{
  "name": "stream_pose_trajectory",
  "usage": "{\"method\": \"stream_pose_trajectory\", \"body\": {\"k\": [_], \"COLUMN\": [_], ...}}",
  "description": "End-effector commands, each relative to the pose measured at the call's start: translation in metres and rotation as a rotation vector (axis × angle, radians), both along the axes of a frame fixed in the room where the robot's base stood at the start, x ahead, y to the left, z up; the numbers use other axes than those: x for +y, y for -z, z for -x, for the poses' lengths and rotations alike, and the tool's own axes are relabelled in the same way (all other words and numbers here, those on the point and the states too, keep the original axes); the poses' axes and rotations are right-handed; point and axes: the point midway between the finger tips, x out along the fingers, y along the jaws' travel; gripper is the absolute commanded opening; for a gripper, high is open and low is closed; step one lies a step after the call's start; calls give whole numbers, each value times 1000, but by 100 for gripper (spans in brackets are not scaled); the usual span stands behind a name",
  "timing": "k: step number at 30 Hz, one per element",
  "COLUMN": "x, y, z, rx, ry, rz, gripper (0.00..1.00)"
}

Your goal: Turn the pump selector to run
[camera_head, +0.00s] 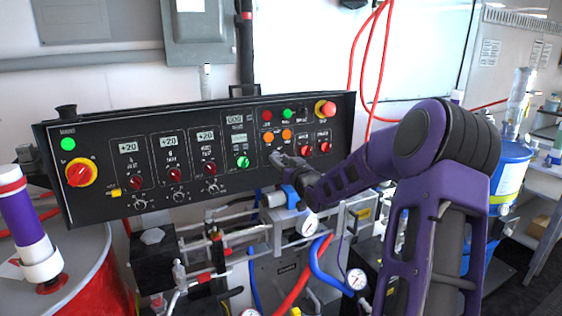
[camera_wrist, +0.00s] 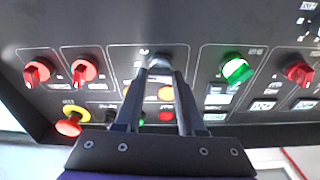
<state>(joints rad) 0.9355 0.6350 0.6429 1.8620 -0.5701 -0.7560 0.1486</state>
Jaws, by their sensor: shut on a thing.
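The black control panel (camera_head: 100,135) carries several knobs, lamps and small displays. My gripper (camera_head: 279,160) reaches the panel from the right, at the lower end of the section with orange lamps. In the wrist view my gripper (camera_wrist: 159,78) has its two fingers closed around a small dark knob, which I take as the pump selector (camera_wrist: 159,62). In the head view the knob is hidden behind the gripper.
A green knob (camera_wrist: 236,69) and red knobs (camera_wrist: 84,71) flank the held one. A red emergency button on a yellow ring (camera_head: 325,109) sits at the panel's upper right. Pipes, hoses and gauges (camera_head: 307,224) crowd the space below the panel.

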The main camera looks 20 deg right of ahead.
Motion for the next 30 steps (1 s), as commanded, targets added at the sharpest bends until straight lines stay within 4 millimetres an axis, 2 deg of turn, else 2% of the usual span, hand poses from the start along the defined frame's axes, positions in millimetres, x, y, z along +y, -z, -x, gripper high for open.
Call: {"method": "stream_pose_trajectory", "body": {"k": [18,30], "x": [3,4], "y": [-1,-1], "z": [0,0], "rx": [18,26], "ry": [89,121], "rz": [-487,-660], "gripper": [0,0]}}
